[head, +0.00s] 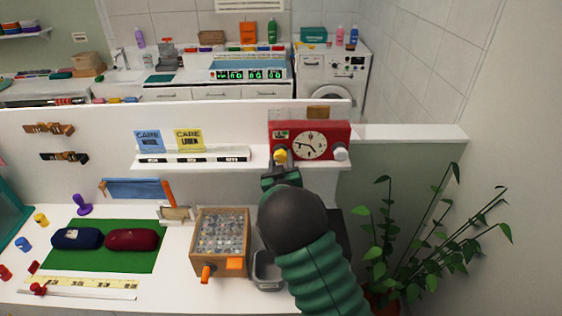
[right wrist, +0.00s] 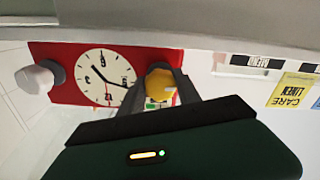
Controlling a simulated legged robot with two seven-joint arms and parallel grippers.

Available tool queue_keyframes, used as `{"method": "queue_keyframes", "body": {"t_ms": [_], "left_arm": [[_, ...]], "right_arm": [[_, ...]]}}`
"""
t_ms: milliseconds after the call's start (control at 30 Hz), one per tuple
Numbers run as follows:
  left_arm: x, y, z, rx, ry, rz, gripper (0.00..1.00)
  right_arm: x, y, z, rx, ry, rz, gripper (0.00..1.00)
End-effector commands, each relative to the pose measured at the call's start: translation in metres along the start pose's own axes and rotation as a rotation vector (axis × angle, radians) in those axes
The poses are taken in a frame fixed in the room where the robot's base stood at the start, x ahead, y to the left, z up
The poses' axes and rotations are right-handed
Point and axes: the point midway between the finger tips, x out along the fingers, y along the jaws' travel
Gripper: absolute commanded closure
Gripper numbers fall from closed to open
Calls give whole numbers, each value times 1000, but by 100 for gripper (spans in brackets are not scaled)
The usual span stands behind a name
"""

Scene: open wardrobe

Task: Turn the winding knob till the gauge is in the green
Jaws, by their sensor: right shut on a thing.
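A red clock-like box (head: 328,130) with a round white dial stands on the white shelf at the back. A small gauge window (head: 281,135) with some green and red sits at its upper left; its needle is too small to read. The yellow winding knob (head: 280,156) is at its lower left, and a white knob (head: 340,153) at its lower right. My right gripper (head: 281,166) is at the yellow knob. In the right wrist view, upside down, its fingers close around the yellow knob (right wrist: 159,86), and the gauge is mostly hidden. My left gripper is not in view.
Blue and yellow care cards (head: 148,140) stand on the shelf left of the box. Below are a wooden crate (head: 220,240) of clear pieces, a grey tray (head: 267,272) and a green mat (head: 110,259) with two rolled cloths. A leafy plant (head: 425,240) stands at right.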

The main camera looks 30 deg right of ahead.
Motion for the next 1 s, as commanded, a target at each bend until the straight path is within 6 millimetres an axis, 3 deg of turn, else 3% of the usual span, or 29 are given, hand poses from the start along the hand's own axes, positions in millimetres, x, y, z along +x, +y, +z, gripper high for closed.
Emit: {"method": "queue_keyframes", "body": {"t_ms": [1000], "left_arm": [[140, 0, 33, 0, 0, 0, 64]], "right_arm": [[0, -4, 8, 885, -1, -1, 100]]}}
